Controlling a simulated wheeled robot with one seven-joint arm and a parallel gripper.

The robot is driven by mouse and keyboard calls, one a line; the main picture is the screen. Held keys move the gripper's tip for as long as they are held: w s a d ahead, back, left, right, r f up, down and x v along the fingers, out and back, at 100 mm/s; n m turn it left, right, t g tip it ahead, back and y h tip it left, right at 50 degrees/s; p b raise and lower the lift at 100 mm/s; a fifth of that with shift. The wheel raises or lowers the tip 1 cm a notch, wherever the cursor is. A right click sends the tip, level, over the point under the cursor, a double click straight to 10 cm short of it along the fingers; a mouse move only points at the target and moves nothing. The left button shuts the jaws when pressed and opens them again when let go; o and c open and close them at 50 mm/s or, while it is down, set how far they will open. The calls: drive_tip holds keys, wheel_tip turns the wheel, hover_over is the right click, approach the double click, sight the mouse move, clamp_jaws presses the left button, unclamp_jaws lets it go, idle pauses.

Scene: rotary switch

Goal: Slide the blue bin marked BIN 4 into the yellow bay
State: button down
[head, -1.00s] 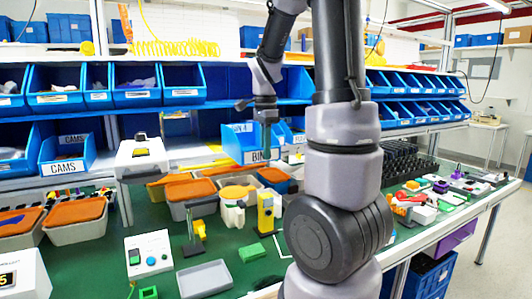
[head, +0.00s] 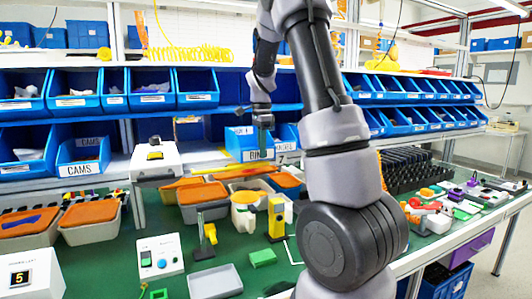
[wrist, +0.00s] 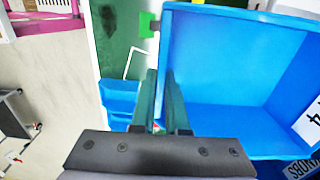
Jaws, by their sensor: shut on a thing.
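The blue bin marked BIN 4 (head: 236,142) is in front of the lower shelf, with its label facing front. My gripper (head: 264,140) is at the bin's top and shut on its wall. In the wrist view the fingers (wrist: 165,105) close at the bin's edge, and the open blue bin (wrist: 235,65) lies to their right, looking empty. Part of its label shows at the right edge. A yellow strip (head: 215,170) runs along the shelf front below and left of the bin. It may belong to the yellow bay; the bay's inside is hard to make out.
The blue CAMS bin (head: 83,157) stands on the left, and another blue bin (head: 290,135) stands close to the right. A white device (head: 155,157) stands before the shelf gap. Orange-topped tubs (head: 203,193) and a yellow tool (head: 277,216) crowd the green bench below.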

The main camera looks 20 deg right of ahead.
drive_tip(key=shift+w+f, duration=0.2)
drive_tip(key=shift+w, duration=1.8)
drive_tip(key=shift+w+f, duration=0.2)
drive_tip(key=shift+w, duration=1.75)
drive_tip(key=shift+w+f, duration=0.2)
drive_tip(key=shift+w, duration=1.8)
drive_tip(key=c, duration=0.8)
unclamp_jaws()
drive_tip(key=shift+c, duration=0.2)
drive_tip(key=shift+r, duration=0.1)
